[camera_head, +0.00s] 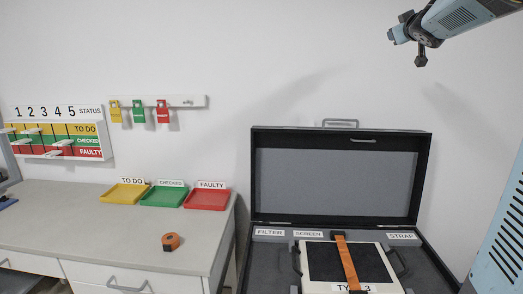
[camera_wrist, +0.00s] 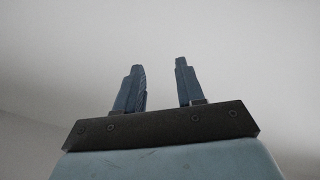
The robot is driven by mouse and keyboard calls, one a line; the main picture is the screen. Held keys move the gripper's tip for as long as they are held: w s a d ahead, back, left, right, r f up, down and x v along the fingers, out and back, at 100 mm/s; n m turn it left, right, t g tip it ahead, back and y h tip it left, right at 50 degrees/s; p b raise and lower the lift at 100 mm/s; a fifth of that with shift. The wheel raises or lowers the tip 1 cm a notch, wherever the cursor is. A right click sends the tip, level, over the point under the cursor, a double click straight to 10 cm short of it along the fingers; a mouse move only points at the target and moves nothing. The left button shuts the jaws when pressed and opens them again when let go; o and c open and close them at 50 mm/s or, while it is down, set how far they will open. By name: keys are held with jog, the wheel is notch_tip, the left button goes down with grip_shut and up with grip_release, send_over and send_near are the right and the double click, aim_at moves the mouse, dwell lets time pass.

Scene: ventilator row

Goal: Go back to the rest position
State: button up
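My gripper (camera_head: 421,58) is high at the upper right of the head view, on the end of my blue arm, well above the open case. In the wrist view my gripper (camera_wrist: 160,82) has its two fingers apart with nothing between them. Behind them is only blank wall. The black case (camera_head: 342,133) stands open with its lid upright. In it lies a white unit (camera_head: 312,287) with a dark screen and an orange strap (camera_head: 347,262) across it. The unit's label is partly covered by the strap.
A desk (camera_head: 100,225) at the left bears a yellow tray (camera_head: 122,194), a green tray (camera_head: 164,196), a red tray (camera_head: 207,199) and an orange roll (camera_head: 171,241). A status board (camera_head: 58,135) and a tag rail (camera_head: 190,101) hang on the wall. The air around my gripper is clear.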

jog(key=s+a+f+m+g+y, duration=0.1)
jog(key=s+a+f+g, duration=0.3)
jog(key=s+f, duration=0.7)
jog(key=s+a+f+m+g+y, duration=0.1)
jog(key=s+a+f+g, duration=0.3)
jog(key=s+a+f, duration=0.3)
jog(key=s+a+f+m+g, duration=0.1)
jog(key=s+a+f+g, duration=0.3)
jog(key=s+f, duration=1.2)
jog(key=s+a, duration=0.2)
jog(key=s, duration=0.3)
jog(key=shift+a+m+g+y, duration=0.3)
jog(key=shift+a+m+y, duration=0.05)
jog(key=shift+m+y, duration=0.05)
